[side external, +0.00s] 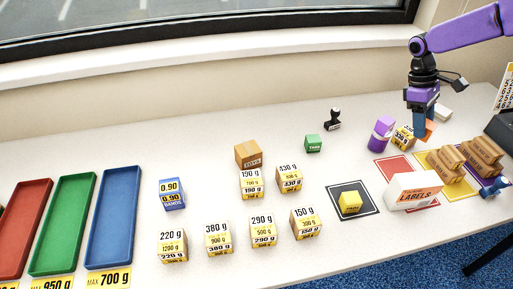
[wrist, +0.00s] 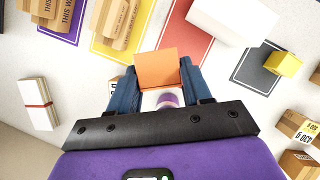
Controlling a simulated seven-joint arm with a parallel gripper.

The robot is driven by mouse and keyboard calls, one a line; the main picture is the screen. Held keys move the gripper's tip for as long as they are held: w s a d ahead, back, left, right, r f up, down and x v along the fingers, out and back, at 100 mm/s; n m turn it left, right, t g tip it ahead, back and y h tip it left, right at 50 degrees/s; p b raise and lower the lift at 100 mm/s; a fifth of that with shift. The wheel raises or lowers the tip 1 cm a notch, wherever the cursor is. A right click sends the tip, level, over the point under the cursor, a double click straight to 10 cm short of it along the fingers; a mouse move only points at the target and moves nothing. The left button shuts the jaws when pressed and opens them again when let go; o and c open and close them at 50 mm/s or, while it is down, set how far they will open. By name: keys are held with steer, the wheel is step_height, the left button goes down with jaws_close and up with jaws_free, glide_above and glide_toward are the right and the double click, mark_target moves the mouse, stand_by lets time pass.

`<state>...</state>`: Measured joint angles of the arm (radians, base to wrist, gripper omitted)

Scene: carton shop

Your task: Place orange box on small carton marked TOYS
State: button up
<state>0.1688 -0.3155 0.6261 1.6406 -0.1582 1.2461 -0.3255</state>
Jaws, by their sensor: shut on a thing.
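My gripper (side external: 424,122) is at the right rear of the table. In the wrist view (wrist: 158,82) its blue fingers are closed on the sides of an orange box (wrist: 157,68). In the side view only part of the orange box (side external: 431,128) shows beside the fingers. The small brown carton marked TOYS (side external: 249,158) is near the middle of the table, well to the left of my gripper. It appears directly behind the 190 g carton, and its top looks bare.
A purple cylinder (side external: 381,134) and a weight-marked carton (side external: 403,137) stand close to my gripper. A white LABELS box (side external: 413,188), a yellow cube (side external: 350,201) and a green cube (side external: 313,143) lie between. Several weight-marked cartons (side external: 264,229) stand in front of TOYS.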

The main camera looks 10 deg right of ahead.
steer(key=s+a+r+m+t+y, duration=0.1)
steer(key=a+r+m+t+y, duration=0.2)
steer(key=a+m, duration=1.25)
steer(key=s+a+r+m+t+y, duration=0.1)
steer(key=a+r+m+t+y, duration=0.25)
steer(key=a+m, duration=1.25)
steer(key=n, duration=0.3)
glide_above(247, 148)
steer(key=d, duration=0.2)
steer(key=shift+m+g, duration=0.25)
steer(key=shift+g, duration=0.1)
steer(key=f, duration=0.6)
steer(key=s+f, duration=0.1)
steer(key=f, duration=0.2)
steer(key=shift+a+f, duration=0.15)
steer(key=shift+f, duration=0.05)
steer(key=shift+w+a+f, duration=0.1)
steer(key=shift+w+f, duration=0.05)
steer(key=shift+f, duration=1.6)
